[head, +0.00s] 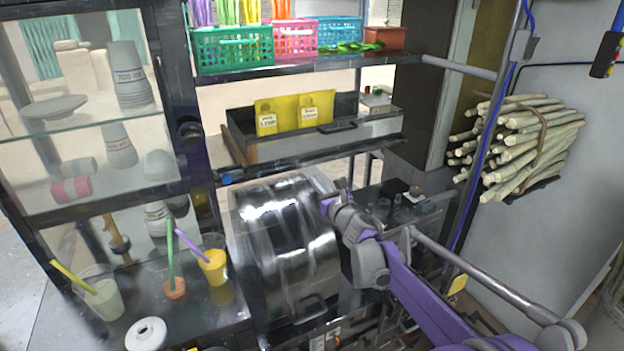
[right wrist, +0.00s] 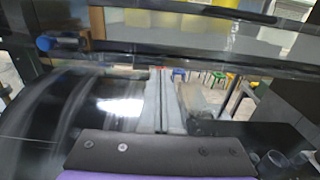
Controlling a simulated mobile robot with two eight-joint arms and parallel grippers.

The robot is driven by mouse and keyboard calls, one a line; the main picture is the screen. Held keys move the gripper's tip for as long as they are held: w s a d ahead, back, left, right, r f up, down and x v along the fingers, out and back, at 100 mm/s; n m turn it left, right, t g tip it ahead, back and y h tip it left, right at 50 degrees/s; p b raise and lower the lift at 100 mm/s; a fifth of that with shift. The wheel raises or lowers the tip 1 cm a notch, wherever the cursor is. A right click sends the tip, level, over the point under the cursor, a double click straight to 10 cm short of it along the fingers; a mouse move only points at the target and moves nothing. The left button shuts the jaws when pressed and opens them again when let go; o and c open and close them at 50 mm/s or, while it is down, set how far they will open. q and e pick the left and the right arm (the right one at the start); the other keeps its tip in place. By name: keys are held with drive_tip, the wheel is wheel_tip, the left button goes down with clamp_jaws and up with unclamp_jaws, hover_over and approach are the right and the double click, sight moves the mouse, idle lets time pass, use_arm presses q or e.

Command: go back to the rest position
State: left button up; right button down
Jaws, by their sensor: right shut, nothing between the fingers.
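My right gripper (head: 322,184) is at the upper right edge of the shiny metal drum cover (head: 285,235) of the press. Its purple and grey arm comes in from the lower right. In the right wrist view the two grey fingers (right wrist: 163,78) lie together, shut with nothing between them. The drum cover (right wrist: 105,105) is just left of the fingers there; I cannot tell whether they touch it. My left gripper is not in view.
Cups of yellow drink (head: 213,266) and pale drink (head: 105,298) stand on the left counter. A glass cabinet (head: 85,110) is behind. A shelf with colored baskets (head: 232,48) is above. Sugarcane stalks (head: 520,145) hang at right. A metal bar (head: 480,275) runs near my arm.

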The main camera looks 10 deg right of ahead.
drive_tip(key=shift+m+h, duration=0.3)
drive_tip(key=shift+m, duration=0.4)
drive_tip(key=v, duration=0.7)
drive_tip(key=shift+w+d+f+b, duration=0.1)
drive_tip(key=shift+d+b, duration=0.1)
drive_tip(key=shift+b, duration=0.15)
drive_tip(key=s+d+f+m+g+h, duration=0.25)
drive_tip(key=s+d+m+h, duration=0.75)
drive_tip(key=m, duration=0.9)
drive_tip(key=s+a+f+m+g+y, duration=0.1)
drive_tip(key=s+f+m+g, duration=0.2)
drive_tip(key=s+f+m, duration=0.3)
drive_tip(key=s+a+f+m+g+y, duration=0.2)
drive_tip(key=s+f+m, duration=0.4)
drive_tip(key=s, duration=0.7)
drive_tip(key=s+a+f+m+g+y, duration=0.1)
drive_tip(key=s+f+m+g, duration=0.3)
drive_tip(key=s, duration=0.6)
wheel_tip(320, 180, down, 2)
drive_tip(key=m, duration=0.3)
drive_tip(key=shift+a+f+m, duration=0.2)
drive_tip(key=shift+m, duration=0.1)
drive_tip(key=shift+s, duration=0.15)
